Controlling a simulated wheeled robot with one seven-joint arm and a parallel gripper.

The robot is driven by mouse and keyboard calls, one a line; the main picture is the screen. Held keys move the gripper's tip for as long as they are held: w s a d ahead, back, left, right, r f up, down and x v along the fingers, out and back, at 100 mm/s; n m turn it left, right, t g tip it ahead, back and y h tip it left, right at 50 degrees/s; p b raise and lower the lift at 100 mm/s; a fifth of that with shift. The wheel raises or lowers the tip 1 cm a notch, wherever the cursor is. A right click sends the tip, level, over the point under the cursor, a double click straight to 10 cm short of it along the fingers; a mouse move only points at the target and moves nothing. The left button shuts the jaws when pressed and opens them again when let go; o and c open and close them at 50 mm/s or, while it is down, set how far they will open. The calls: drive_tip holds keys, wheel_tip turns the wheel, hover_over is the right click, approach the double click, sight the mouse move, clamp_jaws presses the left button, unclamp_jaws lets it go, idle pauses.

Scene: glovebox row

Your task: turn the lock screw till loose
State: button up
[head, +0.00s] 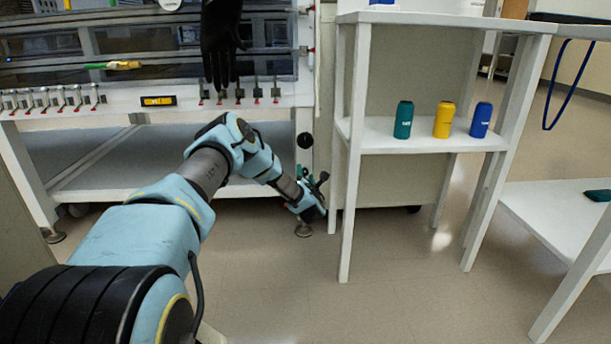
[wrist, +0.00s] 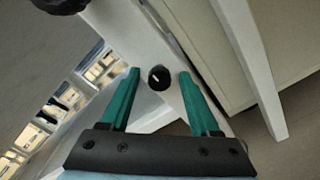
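A small round black screw head with a white line across it (wrist: 159,77) sits on the white frame post in the wrist view; I take it to be the lock screw. My gripper (wrist: 158,74) is open, with one teal finger on each side of the screw in the picture. No contact shows, and I cannot tell how far the screw is from the fingertips. In the head view my gripper (head: 319,183) is low beside the glovebox's right leg, and the screw is hidden there.
A larger black knob (head: 305,140) is above my gripper on the post, and a dark round part (wrist: 60,4) shows at the wrist view's top. A white shelf (head: 420,140) with several coloured containers stands close on the right. A black glove (head: 219,45) hangs above. Floor in front is clear.

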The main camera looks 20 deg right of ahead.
drive_tip(key=s+a+p, duration=0.2)
drive_tip(key=s+p, duration=0.2)
drive_tip(key=s, duration=0.6)
drive_tip(key=shift+s, duration=0.3)
idle(0.4)
drive_tip(key=s+a+r+m+g+h+p, duration=0.1)
drive_tip(key=s+a+r+m+g, duration=0.2)
drive_tip(key=r+m, duration=0.4)
drive_tip(key=a+r+m+g+h, duration=0.1)
drive_tip(key=a+r+m+g, duration=0.3)
drive_tip(key=m, duration=0.5)
drive_tip(key=s+a+r+m+g+y+p, duration=0.1)
drive_tip(key=s+a+r+m+g+y, duration=0.35)
drive_tip(key=s+a, duration=0.8)
drive_tip(key=s+a+r+m+g+y, duration=0.1)
drive_tip(key=s+a+r+m+g, duration=0.3)
drive_tip(key=s+a+r+m, duration=0.85)
drive_tip(key=s+d+r+n+p, duration=0.1)
drive_tip(key=r+n+p, duration=0.2)
drive_tip(key=r+p, duration=1.3)
drive_tip(key=s+d+r+n+p, duration=0.1)
drive_tip(key=s+r+n+p, duration=0.1)
drive_tip(key=r+p, duration=1.4)
drive_tip(key=n+p, duration=0.1)
drive_tip(key=p, duration=0.5)
drive_tip(key=shift+s+r+n, duration=0.2)
drive_tip(key=shift+r+n, duration=0.2)
